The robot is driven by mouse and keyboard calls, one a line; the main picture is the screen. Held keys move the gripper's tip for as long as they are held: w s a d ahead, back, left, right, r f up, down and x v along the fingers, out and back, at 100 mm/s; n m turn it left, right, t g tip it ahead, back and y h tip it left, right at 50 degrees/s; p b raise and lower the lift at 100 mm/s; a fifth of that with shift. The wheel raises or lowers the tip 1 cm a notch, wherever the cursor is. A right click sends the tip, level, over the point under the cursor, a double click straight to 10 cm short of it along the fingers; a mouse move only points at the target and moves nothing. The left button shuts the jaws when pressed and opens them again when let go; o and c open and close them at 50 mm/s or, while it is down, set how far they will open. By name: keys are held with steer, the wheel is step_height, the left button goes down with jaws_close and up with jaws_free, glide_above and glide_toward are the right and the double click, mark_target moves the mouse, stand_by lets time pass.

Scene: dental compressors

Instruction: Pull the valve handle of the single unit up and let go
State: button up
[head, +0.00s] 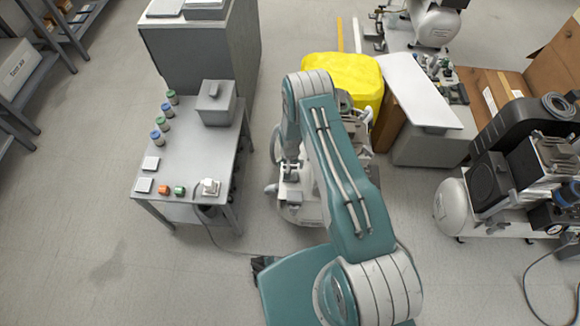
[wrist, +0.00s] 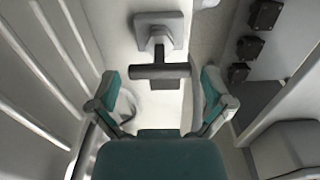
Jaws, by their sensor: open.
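In the wrist view, a dark grey T-shaped handle, which looks like the valve handle (wrist: 160,71), has its crossbar running left to right. Its stem leads back to a squarish grey plate (wrist: 158,22) on a pale surface. My gripper (wrist: 160,76) is open, with one green-and-grey finger on each side of the crossbar. Gaps show between the crossbar ends and the fingers, and nothing is held. In the head view, a white compressor unit (head: 297,207), likely the single unit, stands on the floor, largely hidden behind my arm. The handle and gripper cannot be made out there.
A grey table (head: 190,143) with jars, small blocks and a grey box (head: 216,103) stands left of the unit. A yellow-covered object (head: 345,78) is behind it. A larger compressor (head: 510,170) stands at right. Open floor lies at the lower left. A cable crosses the floor near the table.

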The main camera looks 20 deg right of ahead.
steer(key=shift+f, duration=0.5)
steer(key=c, duration=1.1)
steer(key=shift+r, duration=0.85)
steer(key=shift+c, duration=0.3)
steer(key=o, duration=1.2)
steer(key=shift+c, duration=0.2)
step_height(320, 180, up, 12)
